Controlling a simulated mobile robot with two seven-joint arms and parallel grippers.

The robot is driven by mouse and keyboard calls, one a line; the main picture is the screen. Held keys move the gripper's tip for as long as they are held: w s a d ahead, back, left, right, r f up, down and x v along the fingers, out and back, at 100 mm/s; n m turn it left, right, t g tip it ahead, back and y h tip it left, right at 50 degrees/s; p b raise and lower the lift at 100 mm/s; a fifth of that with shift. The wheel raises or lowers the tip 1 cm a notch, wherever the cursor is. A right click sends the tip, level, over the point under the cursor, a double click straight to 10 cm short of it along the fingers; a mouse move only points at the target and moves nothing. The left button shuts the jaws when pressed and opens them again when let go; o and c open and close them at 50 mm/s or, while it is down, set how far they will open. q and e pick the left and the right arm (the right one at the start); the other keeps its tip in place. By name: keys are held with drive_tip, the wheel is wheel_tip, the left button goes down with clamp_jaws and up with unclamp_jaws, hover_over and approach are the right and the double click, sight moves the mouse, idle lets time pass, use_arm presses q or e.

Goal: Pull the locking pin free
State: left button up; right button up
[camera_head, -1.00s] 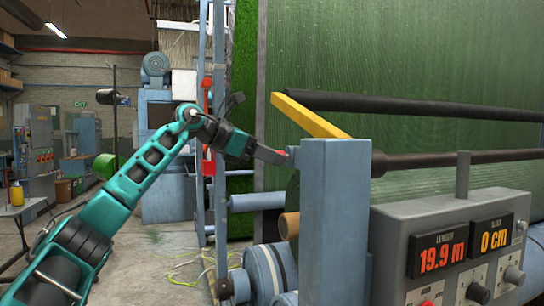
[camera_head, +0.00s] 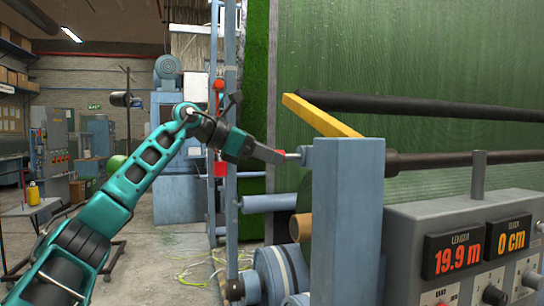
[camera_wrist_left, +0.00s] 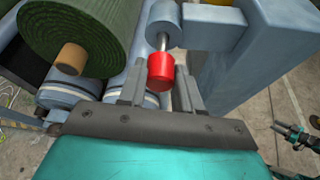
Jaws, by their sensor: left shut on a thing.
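The locking pin has a red knob (camera_wrist_left: 160,72) and a bare metal shaft (camera_wrist_left: 163,42) that runs into a round blue-grey housing (camera_wrist_left: 164,20) beside the post. My left gripper (camera_wrist_left: 159,88) is shut on the red knob, with one finger on each side of it. In the head view my left gripper (camera_head: 280,156) is at the left of the blue-grey post (camera_head: 347,215). A short length of shaft (camera_head: 293,155) shows there between knob and housing; the shaft's far end is hidden. My right gripper (camera_wrist_left: 292,133) seems to show small at the right of the left wrist view.
A yellow bar (camera_head: 318,116) and dark rollers (camera_head: 430,106) are above and behind the post. A control box (camera_head: 455,213) stands at the right, reading 19.9 m and 0 cm. A green turf roll (camera_wrist_left: 78,32) is left of the pin. Open floor lies left of the machine.

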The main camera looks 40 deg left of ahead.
use_arm(q)
drive_tip(key=s+a+b, duration=0.2)
drive_tip(key=s+a, duration=0.2)
drive_tip(key=s, duration=0.4)
idle(2.1)
drive_tip(key=shift+s+a, duration=0.15)
drive_tip(key=shift+s, duration=0.05)
idle(0.4)
drive_tip(key=shift+s+a+b, duration=0.2)
drive_tip(key=shift+s+a, duration=0.15)
drive_tip(key=shift+s, duration=0.35)
drive_tip(key=shift+s+a+b, duration=0.2)
drive_tip(key=shift+s+a, duration=0.2)
drive_tip(key=shift+s, duration=0.35)
drive_tip(key=shift+s+a+b, duration=0.2)
drive_tip(key=shift+s+a, duration=0.15)
drive_tip(key=shift+s, duration=0.35)
